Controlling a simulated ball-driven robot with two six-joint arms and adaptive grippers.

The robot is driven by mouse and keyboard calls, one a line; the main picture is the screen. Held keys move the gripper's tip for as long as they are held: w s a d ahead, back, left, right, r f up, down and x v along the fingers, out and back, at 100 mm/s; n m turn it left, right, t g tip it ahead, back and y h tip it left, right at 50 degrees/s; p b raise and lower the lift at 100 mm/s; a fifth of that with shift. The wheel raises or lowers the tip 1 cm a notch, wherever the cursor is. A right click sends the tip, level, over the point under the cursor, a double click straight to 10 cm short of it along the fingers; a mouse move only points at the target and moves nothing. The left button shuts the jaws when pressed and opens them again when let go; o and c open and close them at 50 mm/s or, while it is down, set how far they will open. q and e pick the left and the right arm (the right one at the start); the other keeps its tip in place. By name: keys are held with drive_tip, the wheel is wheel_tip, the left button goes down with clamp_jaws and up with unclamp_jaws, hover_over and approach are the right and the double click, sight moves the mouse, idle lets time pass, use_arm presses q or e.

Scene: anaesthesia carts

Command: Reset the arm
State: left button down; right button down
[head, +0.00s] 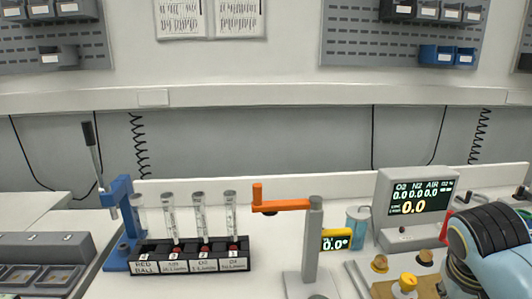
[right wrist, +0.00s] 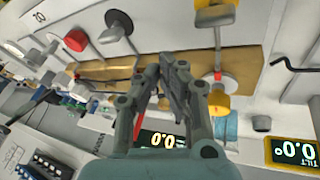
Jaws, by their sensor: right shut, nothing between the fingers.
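My right arm (head: 490,250) comes in at the right edge in the head view, in front of the gas display; its gripper cannot be made out there. In the right wrist view my right gripper (right wrist: 163,72) is shut and empty, its fingertips together in front of a brass-coloured panel (right wrist: 248,72). My left gripper is not in view. An orange crank arm (head: 283,205) on a grey post (head: 313,245) stands mid-bench, pointing left.
A black rack (head: 190,262) holds several clear tubes beside a blue lever stand (head: 118,215). A gas display (head: 418,210) and yellow knobs (head: 404,284) stand at the right. In the wrist view, red (right wrist: 76,40) and yellow (right wrist: 215,106) knobs surround the fingers; a tilt readout (right wrist: 293,154) reads 0.0.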

drive_tip(key=s+a+r+n+y, duration=0.2)
drive_tip(key=s+a, duration=0.1)
drive_tip(key=s, duration=0.7)
drive_tip(key=s+a+r+n+y, duration=0.1)
drive_tip(key=s+a, duration=0.3)
drive_tip(key=s, duration=0.6)
drive_tip(key=s+d+f+b, duration=0.1)
drive_tip(key=f+b, duration=0.1)
drive_tip(key=f, duration=1)
drive_tip(key=s+d+f+g+b, duration=0.1)
drive_tip(key=f+b, duration=0.1)
drive_tip(key=f, duration=0.9)
drive_tip(key=s+d+f+b, duration=0.1)
drive_tip(key=f+b, duration=0.2)
drive_tip(key=f, duration=0.9)
drive_tip(key=s+f+g+b, duration=0.1)
drive_tip(key=s+f+b, duration=0.3)
drive_tip(key=s+f, duration=1.3)
drive_tip(key=shift+s+d+f, duration=0.2)
drive_tip(key=shift+d+f, duration=0.2)
drive_tip(key=shift+f, duration=0.3)
